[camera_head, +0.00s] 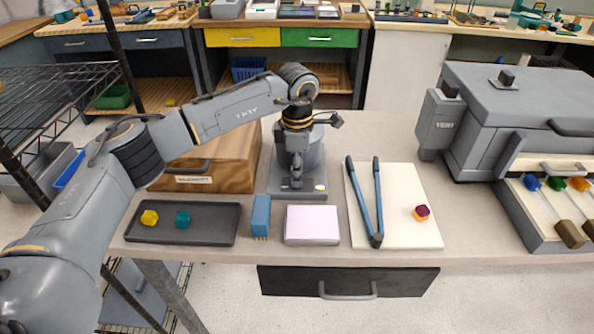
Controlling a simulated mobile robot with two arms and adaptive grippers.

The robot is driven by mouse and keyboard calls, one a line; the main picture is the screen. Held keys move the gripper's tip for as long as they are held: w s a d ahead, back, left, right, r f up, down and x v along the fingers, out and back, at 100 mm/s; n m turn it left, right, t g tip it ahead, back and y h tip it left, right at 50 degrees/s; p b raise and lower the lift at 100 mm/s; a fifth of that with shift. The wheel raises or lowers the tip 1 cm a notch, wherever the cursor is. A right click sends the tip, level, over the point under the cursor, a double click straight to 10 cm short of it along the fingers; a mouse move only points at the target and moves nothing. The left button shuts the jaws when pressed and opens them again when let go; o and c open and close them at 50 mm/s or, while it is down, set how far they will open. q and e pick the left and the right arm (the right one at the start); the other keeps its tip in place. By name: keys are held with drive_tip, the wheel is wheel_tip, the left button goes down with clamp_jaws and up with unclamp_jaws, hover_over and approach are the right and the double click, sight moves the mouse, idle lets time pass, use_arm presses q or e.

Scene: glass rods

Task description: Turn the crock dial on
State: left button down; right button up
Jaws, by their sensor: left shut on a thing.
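A grey crock (316,158) stands on a flat grey base (312,191) near the middle of the table. Its upper part is largely hidden behind my left wrist. My left arm reaches in from the left and bends down over the crock. My left gripper (297,181) points down at the front of the crock, just above the base. Its fingers are shut on the small crock dial there. The dial is mostly covered by the fingers, so its turn position cannot be told. My right gripper is not in view.
A wooden box (225,178) stands left of the crock. In front lie a dark tray (212,236) with two small blocks, a blue block (261,215) and a pale box (312,224). Right are a white board (401,185) with long tongs (379,205), and a large grey machine (500,110).

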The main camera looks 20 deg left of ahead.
use_arm(q)
drive_tip(key=shift+r, duration=0.15)
drive_tip(key=c, duration=1.1)
unclamp_jaws()
